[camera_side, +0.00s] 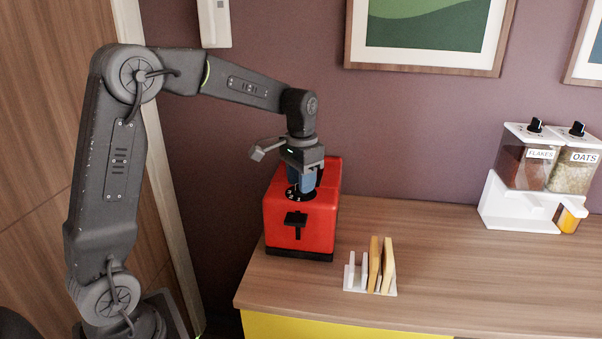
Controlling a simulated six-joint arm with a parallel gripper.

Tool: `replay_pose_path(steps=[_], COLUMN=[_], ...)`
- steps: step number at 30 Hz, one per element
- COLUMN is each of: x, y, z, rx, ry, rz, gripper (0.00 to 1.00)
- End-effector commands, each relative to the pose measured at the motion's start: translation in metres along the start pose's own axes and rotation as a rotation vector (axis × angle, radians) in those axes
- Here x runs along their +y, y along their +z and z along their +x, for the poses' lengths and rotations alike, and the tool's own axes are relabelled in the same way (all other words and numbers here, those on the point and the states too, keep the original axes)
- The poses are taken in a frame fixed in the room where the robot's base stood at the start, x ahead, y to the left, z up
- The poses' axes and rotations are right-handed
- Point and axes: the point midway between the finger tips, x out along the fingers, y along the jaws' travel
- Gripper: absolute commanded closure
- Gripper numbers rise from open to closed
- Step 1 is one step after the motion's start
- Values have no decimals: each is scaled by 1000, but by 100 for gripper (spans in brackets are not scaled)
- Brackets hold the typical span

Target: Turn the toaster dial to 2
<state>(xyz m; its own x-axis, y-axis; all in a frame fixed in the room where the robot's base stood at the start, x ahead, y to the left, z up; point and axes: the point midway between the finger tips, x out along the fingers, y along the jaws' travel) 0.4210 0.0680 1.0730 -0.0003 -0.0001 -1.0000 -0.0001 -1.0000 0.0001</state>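A red toaster (281,226) stands on the left end of the wooden counter, with a black lever (296,221) on its front face. A dark dial (297,195) with white numbers sits on its top, near the front edge. My gripper (301,187) points down over the dial, its fingers at or just above it. The fingers hide the dial's knob and part of its scale. I cannot tell which number the dial is set to, nor whether the fingers touch or grip the knob.
A white rack (353,280) with slices of bread (388,263) stands right of the toaster. A white dispenser (515,208) with containers labelled flakes and oats stands at the far right. The counter (440,255) between them is clear. Framed pictures hang on the wall behind.

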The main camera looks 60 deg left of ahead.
Motion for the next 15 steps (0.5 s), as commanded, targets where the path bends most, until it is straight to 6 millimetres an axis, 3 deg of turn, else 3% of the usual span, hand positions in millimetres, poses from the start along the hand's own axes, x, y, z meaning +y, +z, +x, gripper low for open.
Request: replay_pose_path(steps=[5, 15], x=[0, 0], y=[-1, -1], z=[-16, -90], rx=[4, 6], ry=[-1, -2], rz=[0, 0], gripper=[64, 64])
